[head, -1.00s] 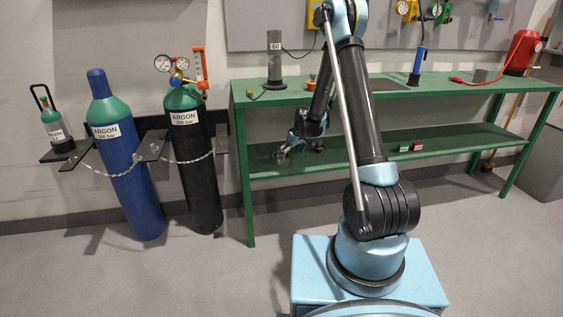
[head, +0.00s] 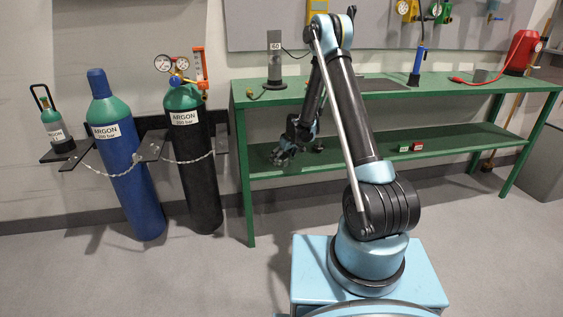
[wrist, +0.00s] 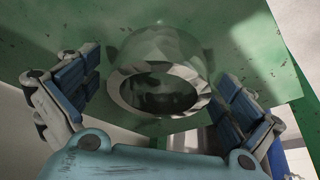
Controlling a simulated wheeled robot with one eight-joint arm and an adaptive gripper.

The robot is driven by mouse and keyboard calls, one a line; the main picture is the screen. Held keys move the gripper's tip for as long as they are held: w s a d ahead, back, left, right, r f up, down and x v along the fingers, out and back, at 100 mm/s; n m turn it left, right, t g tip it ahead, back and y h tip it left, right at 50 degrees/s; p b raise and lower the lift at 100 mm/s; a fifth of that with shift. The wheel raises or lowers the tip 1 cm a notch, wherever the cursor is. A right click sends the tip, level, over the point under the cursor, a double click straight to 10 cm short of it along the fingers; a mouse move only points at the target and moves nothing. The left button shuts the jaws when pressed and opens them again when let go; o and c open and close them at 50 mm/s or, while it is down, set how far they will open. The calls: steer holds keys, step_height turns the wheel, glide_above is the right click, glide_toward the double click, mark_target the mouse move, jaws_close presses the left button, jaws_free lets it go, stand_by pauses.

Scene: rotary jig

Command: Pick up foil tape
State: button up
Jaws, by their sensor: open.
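The foil tape (wrist: 160,48) is a shiny silver roll with a dark hollow core, seen in the wrist view against the green shelf. It sits between the two spread fingers of my gripper (wrist: 158,95), with visible gaps on both sides. My gripper is open and holds nothing. In the head view my gripper (head: 282,156) is at the left part of the bench's lower green shelf (head: 350,150). I cannot make out the tape in the head view.
The green upper bench top (head: 450,84) lies above my gripper, and a green leg (head: 246,185) stands to its left. Small red and green boxes (head: 411,147) sit on the shelf to the right. Argon cylinders (head: 190,165) stand left of the bench.

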steer(key=c, duration=1.1)
